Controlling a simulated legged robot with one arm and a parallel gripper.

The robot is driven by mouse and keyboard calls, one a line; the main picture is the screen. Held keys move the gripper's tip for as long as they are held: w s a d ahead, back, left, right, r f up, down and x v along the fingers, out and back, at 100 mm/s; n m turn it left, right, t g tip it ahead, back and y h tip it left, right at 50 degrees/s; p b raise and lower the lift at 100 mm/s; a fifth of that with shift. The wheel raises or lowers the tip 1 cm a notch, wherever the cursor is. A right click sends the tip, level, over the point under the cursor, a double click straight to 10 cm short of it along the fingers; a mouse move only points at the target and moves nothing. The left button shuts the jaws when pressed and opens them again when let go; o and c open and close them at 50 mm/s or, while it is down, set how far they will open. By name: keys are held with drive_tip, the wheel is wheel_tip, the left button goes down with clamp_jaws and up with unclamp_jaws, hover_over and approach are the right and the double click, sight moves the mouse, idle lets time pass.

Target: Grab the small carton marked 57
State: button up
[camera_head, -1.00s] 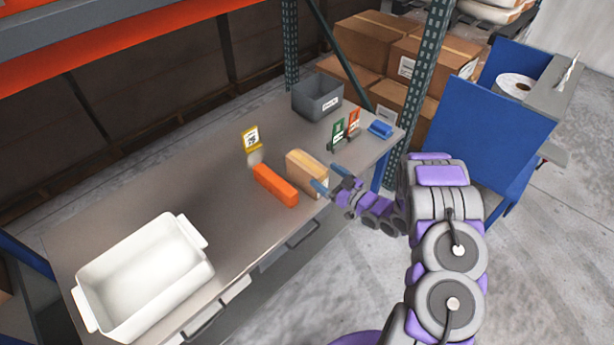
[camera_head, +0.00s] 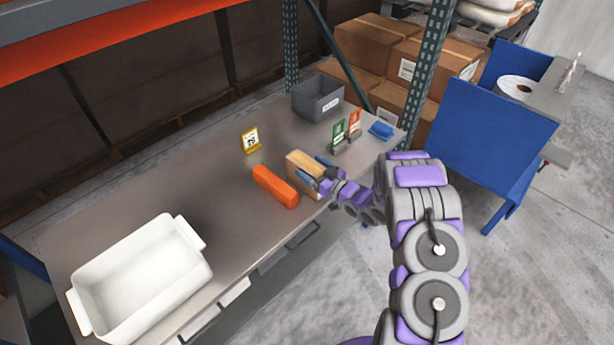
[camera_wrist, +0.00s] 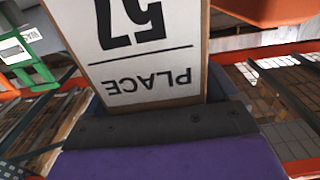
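The small carton (camera_head: 302,164) is a light brown box standing upright on the steel bench, right behind the orange block. In the wrist view its near face (camera_wrist: 150,40) fills the upper middle, with a white label reading 57 and PLACE upside down. My gripper (camera_head: 315,170) is at the carton's near right end, its blue fingers spread to either side of it. The fingers look apart, as wide as before. Whether they touch the carton's sides cannot be made out.
An orange block (camera_head: 275,187) lies close to the carton's left. A yellow sign (camera_head: 251,140), green sign (camera_head: 338,134), orange sign (camera_head: 354,122), blue item (camera_head: 380,130) and grey bin (camera_head: 318,98) stand on the bench (camera_head: 215,190). A white tub (camera_head: 186,232) is at left.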

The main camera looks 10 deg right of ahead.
clamp_jaws()
idle(0.7)
